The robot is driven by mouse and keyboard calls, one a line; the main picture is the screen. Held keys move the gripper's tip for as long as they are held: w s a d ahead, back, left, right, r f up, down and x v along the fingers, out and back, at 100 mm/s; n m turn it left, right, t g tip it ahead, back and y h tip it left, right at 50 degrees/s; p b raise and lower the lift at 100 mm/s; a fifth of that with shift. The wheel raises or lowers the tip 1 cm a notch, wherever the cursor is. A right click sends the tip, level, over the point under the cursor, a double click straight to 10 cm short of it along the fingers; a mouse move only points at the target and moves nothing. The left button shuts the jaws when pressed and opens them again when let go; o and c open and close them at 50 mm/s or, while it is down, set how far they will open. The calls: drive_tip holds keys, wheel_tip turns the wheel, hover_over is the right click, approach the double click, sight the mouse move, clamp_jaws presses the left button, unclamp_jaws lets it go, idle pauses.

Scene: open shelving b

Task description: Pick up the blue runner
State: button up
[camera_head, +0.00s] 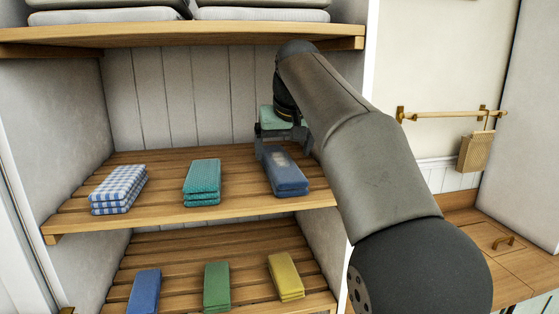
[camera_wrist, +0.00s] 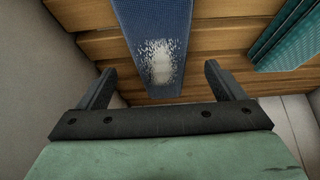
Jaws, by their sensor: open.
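A folded blue runner (camera_head: 287,172) with a pale worn patch lies at the right of the middle shelf. In the wrist view the blue runner (camera_wrist: 152,20) runs down from the top edge, its near end between and just beyond my fingertips. My gripper (camera_head: 281,142) is open and empty at the runner's back end, seemingly above it; contact cannot be told. In the wrist view my gripper (camera_wrist: 158,72) has its two fingers well apart, one to each side of the runner's line. A second plain blue folded cloth (camera_head: 144,291) lies at the left of the lower shelf.
A teal folded cloth (camera_head: 202,182) and a blue-and-white checked stack (camera_head: 119,189) share the slatted middle shelf (camera_head: 160,215). Green (camera_head: 217,286) and yellow (camera_head: 285,276) cloths lie below. The upper shelf (camera_head: 180,37) overhangs, and a side wall stands close on the right.

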sight(280, 161)
drive_tip(key=shift+w+a+r, duration=0.1)
drive_tip(key=shift+w, duration=0.25)
drive_tip(key=x, duration=0.5)
drive_tip(key=c, duration=1.3)
